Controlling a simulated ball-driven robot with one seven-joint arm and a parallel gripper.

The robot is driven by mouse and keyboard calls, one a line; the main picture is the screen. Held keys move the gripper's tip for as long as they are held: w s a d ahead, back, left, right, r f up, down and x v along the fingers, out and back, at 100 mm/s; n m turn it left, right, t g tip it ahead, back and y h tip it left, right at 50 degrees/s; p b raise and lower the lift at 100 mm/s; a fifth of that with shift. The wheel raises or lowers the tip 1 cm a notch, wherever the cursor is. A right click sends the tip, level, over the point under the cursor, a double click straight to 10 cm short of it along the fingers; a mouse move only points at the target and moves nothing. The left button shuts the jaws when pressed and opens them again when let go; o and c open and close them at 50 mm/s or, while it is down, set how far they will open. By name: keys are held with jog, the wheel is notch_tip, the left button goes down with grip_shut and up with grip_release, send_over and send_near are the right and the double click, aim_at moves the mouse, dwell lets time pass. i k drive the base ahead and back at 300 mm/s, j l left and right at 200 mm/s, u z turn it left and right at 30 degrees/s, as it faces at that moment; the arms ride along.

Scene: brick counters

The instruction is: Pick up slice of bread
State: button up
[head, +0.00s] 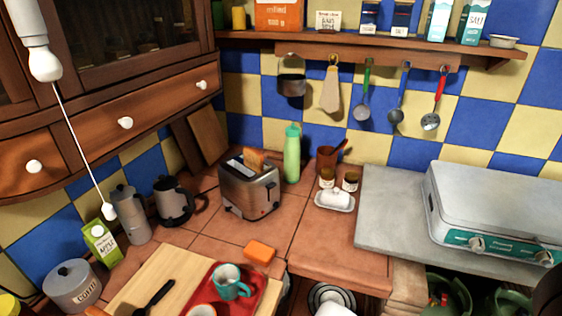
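A slice of bread (254,159) stands upright in a slot of the silver toaster (249,193). Only its browned top edge shows above the toaster; the rest is hidden inside. The toaster sits on the tiled counter in the back corner. I cannot make out my gripper in the head view.
A green bottle (292,155) stands just right of the toaster, and a dark kettle (174,201) stands to its left. A butter dish (335,200), an orange block (261,251) and a red tray (245,292) are nearby. A white pull cord (80,142) hangs at left.

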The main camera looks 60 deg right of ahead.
aim_at(252, 156)
jog(key=j+z, duration=0.15)
jog(key=z, duration=0.3)
jog(key=j+z, duration=0.15)
jog(key=z, duration=0.3)
jog(key=i+j, duration=0.05)
